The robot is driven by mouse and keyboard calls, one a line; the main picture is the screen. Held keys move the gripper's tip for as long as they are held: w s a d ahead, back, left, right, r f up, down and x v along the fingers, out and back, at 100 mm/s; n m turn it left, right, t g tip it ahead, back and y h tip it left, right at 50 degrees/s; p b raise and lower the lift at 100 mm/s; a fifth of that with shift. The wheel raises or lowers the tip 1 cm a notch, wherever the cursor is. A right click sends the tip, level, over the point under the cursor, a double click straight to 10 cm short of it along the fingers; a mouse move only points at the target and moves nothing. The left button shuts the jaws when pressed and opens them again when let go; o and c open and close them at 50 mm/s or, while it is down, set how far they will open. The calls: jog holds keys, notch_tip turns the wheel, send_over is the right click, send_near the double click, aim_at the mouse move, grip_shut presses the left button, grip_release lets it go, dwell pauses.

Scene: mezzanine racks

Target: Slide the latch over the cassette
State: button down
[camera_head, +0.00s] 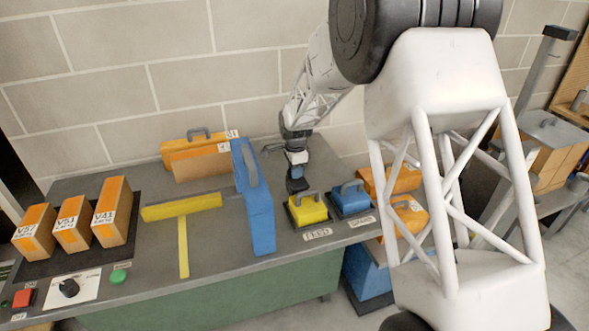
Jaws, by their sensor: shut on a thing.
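My gripper (297,186) points down at the back right of the grey table. Its fingers are small and dark here; they look shut at the dark handle of a yellow block (309,214), though the exact contact is hard to make out. The yellow block sits near the table's right front edge behind a white label. A blue block (351,203) with a grey handle sits just right of it. A long blue piece (260,213) with a grey handle stands to the left, apart from my gripper. I cannot tell which part is the latch or the cassette.
A yellow bar (182,207) and a yellow strip (183,248) form a T on the table. Orange boxes (72,225) stand on a dark mat at the left, behind buttons. Orange cases (195,155) stand against the block wall. More orange cases (408,218) stand at the right.

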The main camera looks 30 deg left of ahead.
aim_at(299, 183)
jog(key=shift+s+d, duration=1.25)
jog(key=shift+f, duration=0.1)
jog(key=c, duration=1)
grip_release()
jog(key=shift+c, duration=0.2)
jog(key=shift+r, duration=0.2)
notch_tip(299, 183, up, 8)
jog(key=shift+f, duration=0.2)
